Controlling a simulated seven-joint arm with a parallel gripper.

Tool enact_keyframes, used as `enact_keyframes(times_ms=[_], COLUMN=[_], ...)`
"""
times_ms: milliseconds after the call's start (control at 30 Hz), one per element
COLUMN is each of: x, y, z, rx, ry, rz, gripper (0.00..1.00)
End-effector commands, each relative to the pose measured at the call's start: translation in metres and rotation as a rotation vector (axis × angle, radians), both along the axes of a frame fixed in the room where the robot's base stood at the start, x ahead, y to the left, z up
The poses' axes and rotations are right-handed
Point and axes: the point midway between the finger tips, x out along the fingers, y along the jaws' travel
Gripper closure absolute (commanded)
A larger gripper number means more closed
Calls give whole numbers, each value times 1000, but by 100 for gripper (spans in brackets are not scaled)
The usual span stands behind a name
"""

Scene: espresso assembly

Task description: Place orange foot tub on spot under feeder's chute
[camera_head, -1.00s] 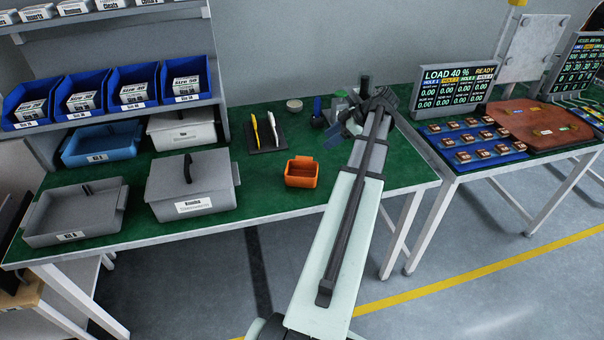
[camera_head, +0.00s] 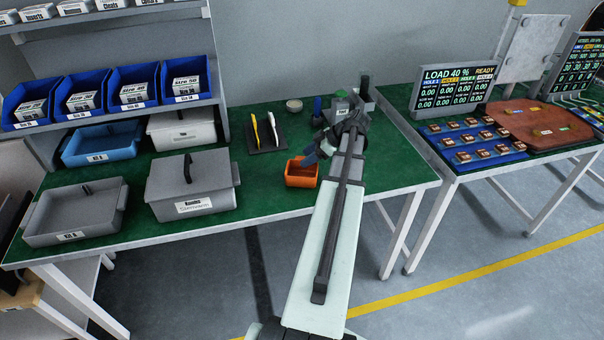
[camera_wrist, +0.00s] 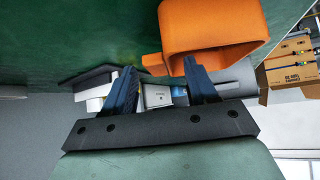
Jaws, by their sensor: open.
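The orange foot tub (camera_head: 301,175) is a small open box on the green table, right of the grey lidded box. In the wrist view the tub (camera_wrist: 205,45) is large, just beyond the fingertips. My gripper (camera_head: 308,157) is open beside the tub's upper right side in the head view. In the wrist view my gripper's two blue fingers (camera_wrist: 160,75) are spread, with the right fingertip close to the tub's edge. I cannot tell whether it touches. Nothing is held. I cannot pick out the feeder's chute or the spot under it.
A black mat (camera_head: 268,140) with yellow and white tools lies behind the tub. The grey lidded box (camera_head: 192,187) stands to its left. Green table (camera_head: 262,193) is clear left of the tub.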

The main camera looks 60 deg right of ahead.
Motion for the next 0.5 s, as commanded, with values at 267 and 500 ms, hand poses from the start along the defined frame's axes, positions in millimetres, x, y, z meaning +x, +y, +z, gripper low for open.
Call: enact_keyframes(times_ms=[267,500], x=[7,6], y=[2,2], z=[-6,-6], rx=[-1,-1], ry=[-1,-1], rz=[-1,-1], gripper=[43,61])
